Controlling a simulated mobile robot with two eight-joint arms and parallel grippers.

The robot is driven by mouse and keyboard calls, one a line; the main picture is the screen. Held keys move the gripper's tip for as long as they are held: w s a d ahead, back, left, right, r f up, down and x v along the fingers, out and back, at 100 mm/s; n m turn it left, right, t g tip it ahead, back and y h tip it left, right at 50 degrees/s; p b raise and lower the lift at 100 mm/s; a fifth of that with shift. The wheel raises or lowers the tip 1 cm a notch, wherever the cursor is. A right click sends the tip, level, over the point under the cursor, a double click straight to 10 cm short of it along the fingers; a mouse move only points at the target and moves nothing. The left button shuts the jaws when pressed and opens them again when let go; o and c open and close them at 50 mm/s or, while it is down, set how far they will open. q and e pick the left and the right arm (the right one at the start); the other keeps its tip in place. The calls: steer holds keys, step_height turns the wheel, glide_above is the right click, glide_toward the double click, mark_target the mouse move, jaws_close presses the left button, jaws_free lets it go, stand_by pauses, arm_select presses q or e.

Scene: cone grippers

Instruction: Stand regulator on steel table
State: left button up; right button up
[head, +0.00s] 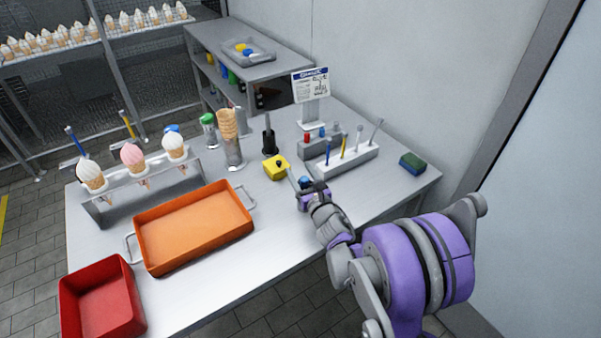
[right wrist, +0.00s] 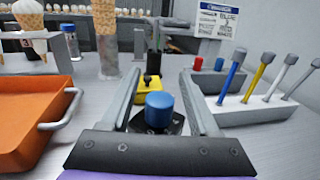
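A small dark-bodied piece with a blue round knob (right wrist: 160,106), which may be the regulator, is between the spread fingers of my right gripper (right wrist: 161,82). Its blue top also shows in the head view (head: 305,182), beside my right gripper (head: 303,188). The fingers look open, with a gap on each side of the knob. Its base is partly hidden by the gripper. A yellow block with a black knob (head: 275,169) stands on the steel table (head: 215,287) just beyond the fingertips; it also shows in the right wrist view (right wrist: 147,84). My left gripper is not in view.
A white rack of upright tools (head: 345,160) and a sign (head: 311,86) are right of the gripper. An orange tray (head: 195,225), red bin (head: 102,300) and cone holder (head: 145,187) are left. A green-blue sponge (head: 412,163) lies far right. The front table area is clear.

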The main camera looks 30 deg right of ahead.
steer(key=shift+r, duration=0.1)
steer(key=shift+s+r, duration=0.15)
steer(key=s+a+m+g+h+b, duration=0.1)
steer(key=s+a+m+g+h, duration=0.15)
steer(key=s+m, duration=1.1)
steer(key=s+a+f+m+g+y, duration=0.2)
steer(key=s+a+m+g, duration=0.3)
steer(key=s+m, duration=0.4)
steer(key=s+a+f+m+g+y, duration=0.2)
steer(key=s+a+f+m+g, duration=0.3)
steer(key=m, duration=0.7)
steer(key=s+a, duration=0.2)
steer(key=s, duration=0.2)
steer(key=shift+s+a+f+y, duration=0.15)
steer(key=shift+s+f+y, duration=0.1)
steer(key=shift+s+y, duration=0.15)
